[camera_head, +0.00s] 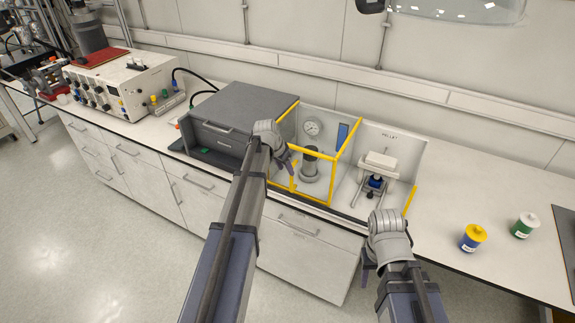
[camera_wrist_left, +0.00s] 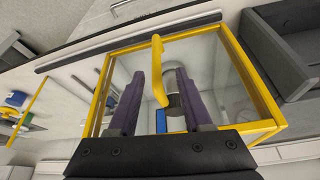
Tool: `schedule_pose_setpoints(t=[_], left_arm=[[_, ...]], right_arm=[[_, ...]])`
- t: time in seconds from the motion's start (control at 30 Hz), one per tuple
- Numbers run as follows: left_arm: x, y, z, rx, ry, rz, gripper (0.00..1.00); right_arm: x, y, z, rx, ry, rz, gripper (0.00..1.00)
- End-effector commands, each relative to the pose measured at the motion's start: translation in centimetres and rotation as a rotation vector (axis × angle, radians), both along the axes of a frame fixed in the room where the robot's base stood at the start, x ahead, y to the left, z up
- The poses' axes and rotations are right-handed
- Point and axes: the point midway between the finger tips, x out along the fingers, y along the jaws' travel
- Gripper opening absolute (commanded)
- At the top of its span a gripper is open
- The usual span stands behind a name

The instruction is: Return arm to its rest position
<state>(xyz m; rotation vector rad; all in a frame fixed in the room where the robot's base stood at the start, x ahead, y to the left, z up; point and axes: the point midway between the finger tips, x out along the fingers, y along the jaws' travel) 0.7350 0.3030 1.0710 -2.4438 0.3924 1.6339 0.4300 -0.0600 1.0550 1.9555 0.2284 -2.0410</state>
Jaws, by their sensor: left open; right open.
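My left arm reaches up the middle of the head view. Its gripper (camera_head: 287,160) is at the front of a yellow-framed clear enclosure (camera_head: 350,148). In the left wrist view, the open purple fingers (camera_wrist_left: 157,80) are apart, with a yellow handle bar (camera_wrist_left: 158,62) appearing between them; I cannot tell whether they touch it. Behind the clear panel stands a grey cylindrical vessel (camera_head: 310,165). My right gripper (camera_head: 367,268) is low in front of the counter at the right, pointing down, open and empty. Its fingers are partly hidden by the wrist.
A grey drawer unit (camera_head: 238,108) stands left of the enclosure, and a bay labelled pellet with a small stand (camera_head: 377,172) is on its right. A blue bottle with yellow lid (camera_head: 473,237) and a green bottle (camera_head: 524,225) stand on the right counter.

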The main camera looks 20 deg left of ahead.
Motion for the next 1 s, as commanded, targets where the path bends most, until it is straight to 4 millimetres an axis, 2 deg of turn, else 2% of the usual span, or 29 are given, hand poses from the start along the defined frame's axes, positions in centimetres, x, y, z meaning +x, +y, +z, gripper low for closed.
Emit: schedule_pose_setpoints(t=[0.2, 0.27, 0.37, 0.47, 0.6, 0.7, 0.83, 0.9, 1.0], left_arm=[[-0.2, -0.4, -0.1, 0.000, 0.004, -0.003, 0.50], [-0.9, -1.5, -0.4, -0.001, 0.015, -0.008, 0.50], [-3.0, -4.8, -1.3, 0.002, 0.053, -0.018, 0.50], [-7.0, -9.7, -2.6, 0.013, 0.118, -0.032, 0.50], [-14.3, -16.7, -4.5, 0.054, 0.226, -0.040, 0.50], [-19.8, -20.2, -5.6, 0.102, 0.293, -0.036, 0.50], [-25.6, -22.8, -6.5, 0.164, 0.353, -0.021, 0.50], [-27.8, -23.5, -6.8, 0.192, 0.373, -0.014, 0.50], [-29.7, -24.1, -7.0, 0.219, 0.389, -0.002, 0.50]], right_arm=[[0.0, 0.0, -0.1, 0.000, 0.000, 0.000, 0.50], [0.0, 0.0, -0.3, 0.000, 0.000, 0.000, 0.50], [0.0, 0.0, -0.9, 0.000, 0.000, 0.000, 0.50], [0.0, 0.0, -1.8, 0.000, 0.000, 0.001, 0.50], [0.0, 0.0, -3.1, 0.000, 0.000, 0.001, 0.50], [0.0, 0.0, -4.0, 0.000, 0.000, 0.001, 0.50], [0.0, 0.0, -4.9, -0.001, 0.000, 0.002, 0.50], [0.0, 0.0, -5.2, -0.001, 0.000, 0.002, 0.50], [0.0, 0.0, -5.4, -0.001, 0.000, 0.002, 0.50]])
